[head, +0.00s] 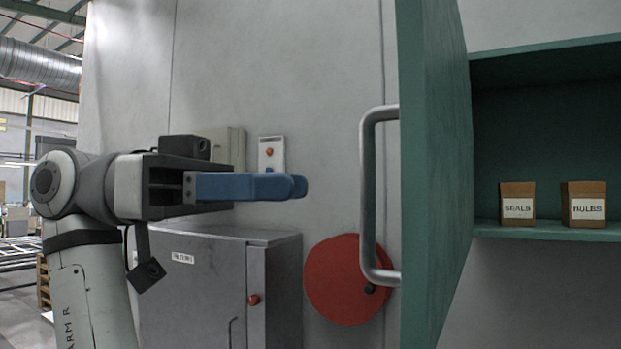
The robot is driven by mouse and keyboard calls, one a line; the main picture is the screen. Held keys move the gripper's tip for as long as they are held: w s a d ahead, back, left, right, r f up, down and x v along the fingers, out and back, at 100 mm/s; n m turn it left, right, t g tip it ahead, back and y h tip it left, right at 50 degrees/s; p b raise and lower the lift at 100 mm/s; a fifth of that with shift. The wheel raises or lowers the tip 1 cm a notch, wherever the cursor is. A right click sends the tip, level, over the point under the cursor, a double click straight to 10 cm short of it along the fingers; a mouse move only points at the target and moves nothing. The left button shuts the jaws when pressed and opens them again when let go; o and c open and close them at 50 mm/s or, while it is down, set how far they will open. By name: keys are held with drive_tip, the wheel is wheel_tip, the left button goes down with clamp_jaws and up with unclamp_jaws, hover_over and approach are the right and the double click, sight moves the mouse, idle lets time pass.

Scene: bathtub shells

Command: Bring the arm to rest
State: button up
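My arm stands at the left, with its gripper (290,186) stretched out level to the right. The two blue fingers are seen side-on and overlap, so the gap between them is hidden. I see nothing held at the fingertips. The fingertips are apart from the silver handle (367,200) of the green cabinet door (433,180), to the left of it in the picture.
The green door stands open, edge towards me, beside a cabinet shelf (550,233) bearing a SEALS box (517,190) and a BULBS box (584,192). A grey metal cabinet (200,285) and a red disc (335,290) are below the gripper in the picture.

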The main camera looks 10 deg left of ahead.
drive_tip(key=shift+a, duration=0.95)
